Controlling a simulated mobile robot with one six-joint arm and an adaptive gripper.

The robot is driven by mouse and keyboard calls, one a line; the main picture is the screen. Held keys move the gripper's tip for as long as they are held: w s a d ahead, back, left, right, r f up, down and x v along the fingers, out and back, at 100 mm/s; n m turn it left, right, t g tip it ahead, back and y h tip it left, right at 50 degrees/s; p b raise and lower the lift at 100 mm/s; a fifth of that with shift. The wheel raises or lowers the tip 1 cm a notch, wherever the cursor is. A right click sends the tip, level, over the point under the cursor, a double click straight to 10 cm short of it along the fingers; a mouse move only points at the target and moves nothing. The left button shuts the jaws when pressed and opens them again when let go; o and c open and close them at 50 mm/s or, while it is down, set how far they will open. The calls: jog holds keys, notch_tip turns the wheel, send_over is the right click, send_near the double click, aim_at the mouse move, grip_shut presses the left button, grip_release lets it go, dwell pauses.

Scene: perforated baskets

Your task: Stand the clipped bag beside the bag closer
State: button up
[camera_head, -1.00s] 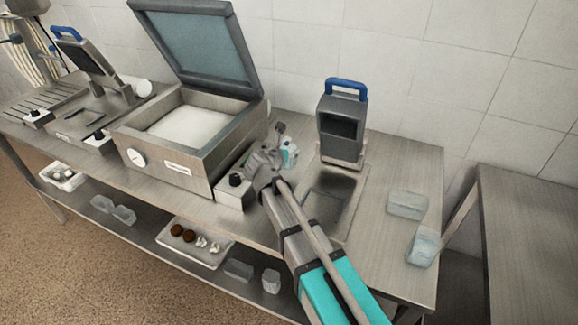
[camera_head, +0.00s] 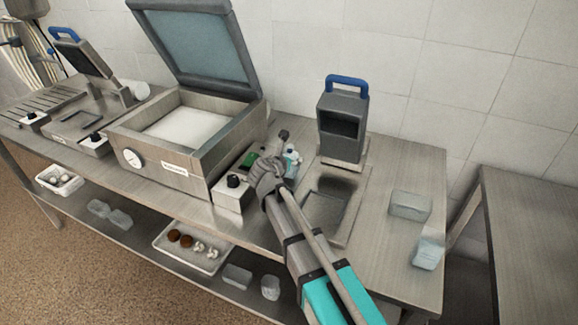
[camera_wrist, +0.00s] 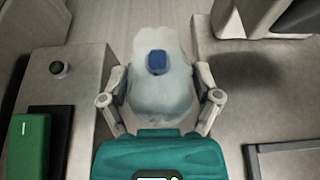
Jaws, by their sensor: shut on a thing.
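The clipped bag (camera_wrist: 165,95) is pale and translucent with a blue clip (camera_wrist: 157,62). It fills the space between the two fingers of my gripper (camera_wrist: 160,88) in the wrist view, and the gripper is shut on it. In the head view my gripper (camera_head: 268,170) is over the bench, and the bag (camera_head: 291,160) shows partly behind it. The grey upright machine with a blue handle (camera_head: 343,115), which looks like the bag closer, stands just right of and behind the bag. A gap separates them. Whether the bag touches the bench is unclear.
A vacuum chamber with a raised lid (camera_head: 185,150) stands left, with a black-knobbed box (camera_head: 233,190) beside it. A green block (camera_wrist: 28,145) lies near my gripper. A recessed plate (camera_head: 325,210) is in front of the machine. Clear containers (camera_head: 410,206) sit at right, with bare bench around them.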

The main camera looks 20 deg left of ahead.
jog(key=shift+f+b, duration=0.35)
jog(key=shift+f, duration=0.3)
jog(key=shift+f, duration=0.15)
jog(key=o, duration=1)
jog(key=shift+o, duration=0.2)
jog(key=shift+r, duration=0.2)
jog(key=shift+s+r, duration=0.1)
jog(key=shift+s, duration=0.1)
jog(key=p+v, duration=0.4)
jog(key=v, duration=0.7)
jog(key=shift+s+p, duration=0.3)
jog(key=shift+p, duration=0.05)
